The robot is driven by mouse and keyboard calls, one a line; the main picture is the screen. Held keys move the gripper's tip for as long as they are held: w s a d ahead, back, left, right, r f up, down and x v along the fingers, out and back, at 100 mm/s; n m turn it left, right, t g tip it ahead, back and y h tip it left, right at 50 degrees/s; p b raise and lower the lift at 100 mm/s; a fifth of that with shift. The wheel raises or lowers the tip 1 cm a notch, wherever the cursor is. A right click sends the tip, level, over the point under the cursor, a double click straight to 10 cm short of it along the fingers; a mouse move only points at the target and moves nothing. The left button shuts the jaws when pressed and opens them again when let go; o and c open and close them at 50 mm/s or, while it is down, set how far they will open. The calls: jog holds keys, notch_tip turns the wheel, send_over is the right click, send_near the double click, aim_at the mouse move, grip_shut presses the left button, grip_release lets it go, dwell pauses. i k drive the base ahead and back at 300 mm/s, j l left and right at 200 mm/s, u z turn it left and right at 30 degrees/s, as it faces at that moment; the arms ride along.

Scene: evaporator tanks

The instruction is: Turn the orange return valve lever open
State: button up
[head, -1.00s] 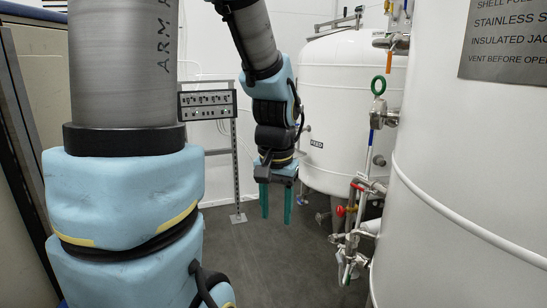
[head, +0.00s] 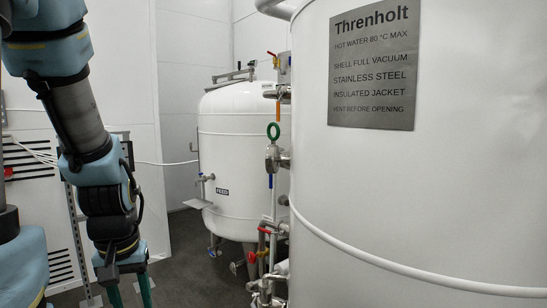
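A small orange lever (head: 278,109) hangs down below a valve (head: 277,93) on the left side of the large white tank (head: 430,190) in the head view. It is narrow and small in the picture. My gripper (head: 130,293) is at the bottom left, pointing down, with its two green fingers apart and nothing seen between them. The fingertips are near or past the picture's lower edge. The gripper is well left of and below the orange lever, not touching it.
Below the orange lever are a green ring handle (head: 273,131) and a blue lever (head: 270,181). Red-handled pipework (head: 265,230) stands lower. A white FEED tank (head: 230,150) stands behind. A metal sign (head: 372,63) is on the large tank. Dark floor (head: 190,265) is free between.

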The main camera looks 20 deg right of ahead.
aim_at(281, 91)
jog(key=z, duration=2.45)
jog(key=u, duration=1.5)
jog(key=i+u, duration=0.15)
jog(key=u, duration=0.25)
jog(key=i+u, duration=0.15)
jog(key=u, duration=0.25)
jog(key=i+u, duration=0.1)
jog(key=u, duration=0.35)
jog(key=i+u, duration=0.15)
jog(key=u, duration=0.25)
